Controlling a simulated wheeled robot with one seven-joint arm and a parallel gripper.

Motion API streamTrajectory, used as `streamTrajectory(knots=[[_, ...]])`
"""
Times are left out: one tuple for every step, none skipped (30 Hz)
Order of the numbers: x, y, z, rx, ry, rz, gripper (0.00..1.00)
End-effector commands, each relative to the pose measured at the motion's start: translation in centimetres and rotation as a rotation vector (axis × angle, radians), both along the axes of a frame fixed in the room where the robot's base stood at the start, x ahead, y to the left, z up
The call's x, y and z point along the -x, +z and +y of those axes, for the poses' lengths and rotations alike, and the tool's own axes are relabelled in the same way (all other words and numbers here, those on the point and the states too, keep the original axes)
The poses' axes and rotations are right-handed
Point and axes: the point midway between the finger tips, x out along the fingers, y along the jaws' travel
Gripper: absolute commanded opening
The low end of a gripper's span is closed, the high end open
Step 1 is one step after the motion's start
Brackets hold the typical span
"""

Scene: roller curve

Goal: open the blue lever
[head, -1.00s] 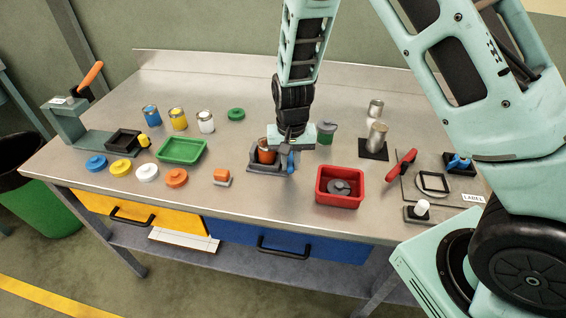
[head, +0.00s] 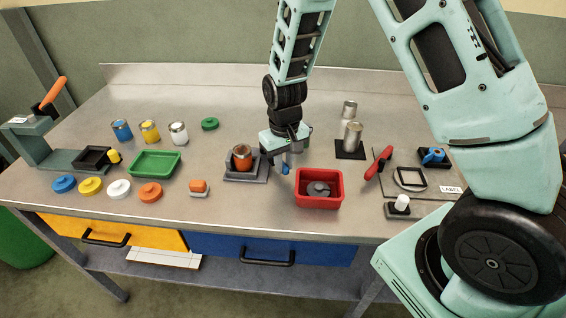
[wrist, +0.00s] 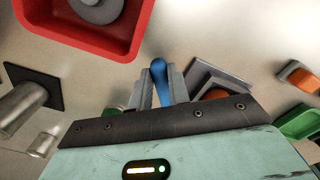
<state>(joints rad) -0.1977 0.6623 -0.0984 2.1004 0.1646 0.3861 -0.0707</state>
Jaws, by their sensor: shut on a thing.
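The blue lever (head: 285,168) stands just right of the grey clamp fixture (head: 233,176), which holds an orange can (head: 241,158). My gripper (head: 286,160) points down and is shut on the lever. In the wrist view the lever (wrist: 158,72) sits between the two grey fingers of my gripper (wrist: 159,85), its rounded end sticking out past them. Part of the fixture (wrist: 215,80) shows close to the right finger. The lever's joint with the fixture is hidden behind my gripper.
A red bin (head: 319,203) with a grey disc stands close in front and right of my gripper. Metal cylinders (head: 352,136) stand behind on the right. An orange-topped block (head: 198,187) and green tray (head: 155,165) are to the left.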

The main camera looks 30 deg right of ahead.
Motion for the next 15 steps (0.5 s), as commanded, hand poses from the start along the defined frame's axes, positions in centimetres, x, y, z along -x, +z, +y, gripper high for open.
streamTrajectory(knots=[[-0.02, 0.05, -0.15, 0.002, 0.003, 0.0, 0.0], [-0.02, 0.05, -0.15, 0.002, 0.003, 0.0, 0.0], [-0.02, 0.05, -0.16, 0.002, 0.003, 0.0, 0.0], [-0.02, 0.05, -0.17, 0.002, 0.002, 0.0, 0.0], [-0.03, 0.05, -0.18, 0.003, 0.002, 0.0, 0.0], [-0.03, 0.05, -0.19, 0.003, 0.002, 0.0, 0.29], [-0.03, 0.05, -0.19, 0.003, 0.002, 0.0, 0.37], [-0.03, 0.05, -0.18, 0.002, 0.001, 0.0, 0.4], [-0.03, 0.05, -0.17, 0.002, 0.001, 0.0, 0.4], [-0.03, 0.04, -0.16, 0.002, 0.001, 0.0, 0.4], [-0.03, 0.04, -0.15, 0.002, 0.001, 0.0, 0.4], [-0.02, 0.03, -0.14, 0.002, 0.0, 0.0, 0.4], [-0.01, 0.03, -0.13, 0.002, 0.0, 0.0, 0.4], [-0.01, 0.03, -0.13, 0.002, 0.0, 0.0, 0.4], [-0.02, 0.04, -0.12, 0.002, 0.0, 0.0, 0.4]])
